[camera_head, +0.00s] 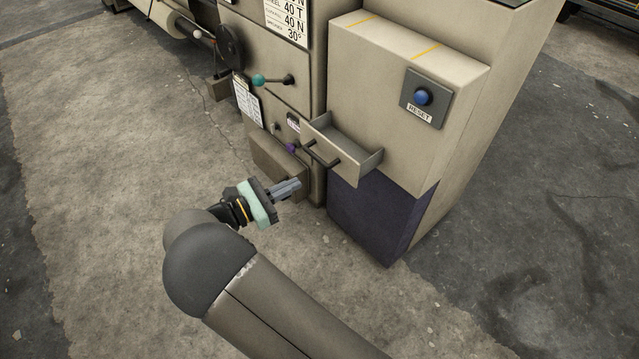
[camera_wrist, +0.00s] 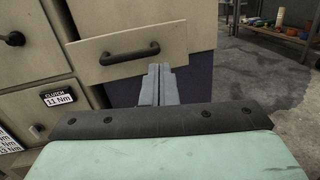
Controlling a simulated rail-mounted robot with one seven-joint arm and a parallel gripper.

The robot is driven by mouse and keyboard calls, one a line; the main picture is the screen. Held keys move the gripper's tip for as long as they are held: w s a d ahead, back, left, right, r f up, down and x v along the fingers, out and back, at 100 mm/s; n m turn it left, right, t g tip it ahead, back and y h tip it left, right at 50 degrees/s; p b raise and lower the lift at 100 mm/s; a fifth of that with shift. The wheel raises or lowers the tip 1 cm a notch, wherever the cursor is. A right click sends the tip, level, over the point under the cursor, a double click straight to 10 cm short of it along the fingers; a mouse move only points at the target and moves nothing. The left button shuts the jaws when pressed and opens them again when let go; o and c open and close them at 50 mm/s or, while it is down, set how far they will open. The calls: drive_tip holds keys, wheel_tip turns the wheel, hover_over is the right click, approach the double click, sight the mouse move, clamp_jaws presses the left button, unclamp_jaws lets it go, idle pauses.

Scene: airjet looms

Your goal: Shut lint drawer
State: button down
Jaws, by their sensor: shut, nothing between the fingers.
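The lint drawer (camera_head: 334,165) is a beige, shallow tray that sticks out of the beige cabinet and stands open. It has a dark bar handle (camera_head: 321,154) on its front. In the wrist view the drawer front (camera_wrist: 91,61) and its handle (camera_wrist: 129,54) show at the upper middle. My gripper (camera_head: 298,184) is shut and empty. Its fingertips (camera_wrist: 155,68) lie just below and to the right of the handle in the wrist view. In the head view they are left of and below the drawer, apart from it as far as I can tell.
A blue reset button (camera_head: 422,97) sits on the cabinet, right of the drawer. A dark purple panel (camera_head: 372,218) lies below the drawer. The floor in front is clear.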

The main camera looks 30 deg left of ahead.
drive_tip(key=s+a+f+n+t+y+b, duration=0.1)
drive_tip(key=s+a+f+n+t+y, duration=0.2)
drive_tip(key=s+a+f, duration=0.15)
drive_tip(key=r+b+x, duration=0.1)
drive_tip(key=b+x, duration=0.3)
drive_tip(key=x, duration=0.9)
drive_tip(key=shift+w, duration=0.1)
